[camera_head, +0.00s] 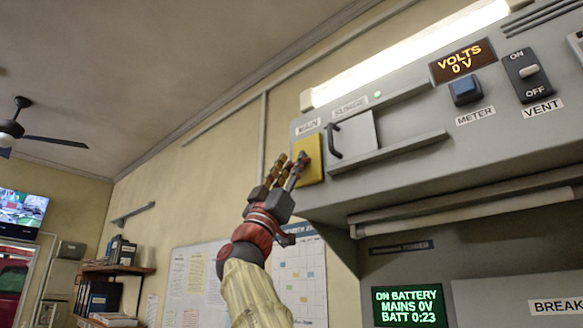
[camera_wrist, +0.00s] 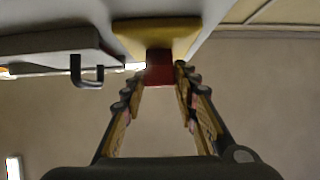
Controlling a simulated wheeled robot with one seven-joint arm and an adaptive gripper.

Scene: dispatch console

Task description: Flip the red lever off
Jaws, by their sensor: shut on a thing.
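The red lever (camera_wrist: 160,66) shows in the wrist view as a short red block against a yellow plate. The yellow plate (camera_head: 313,172) is on the grey console under the label MAIN in the head view. My gripper (camera_wrist: 162,72) has its two fingertips on either side of the red lever and is shut on it. In the head view my gripper (camera_head: 292,168) reaches up to the plate from below and partly covers the lever there. I cannot tell the lever's exact angle.
Right of the plate is a grey cover with a black handle (camera_head: 334,141), which sticks out close to my gripper; the handle also shows in the wrist view (camera_wrist: 87,72). A blue METER button (camera_head: 465,89) and a VENT switch (camera_head: 526,74) are farther right. A screen (camera_head: 409,306) reads ON BATTERY, MAINS 0V.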

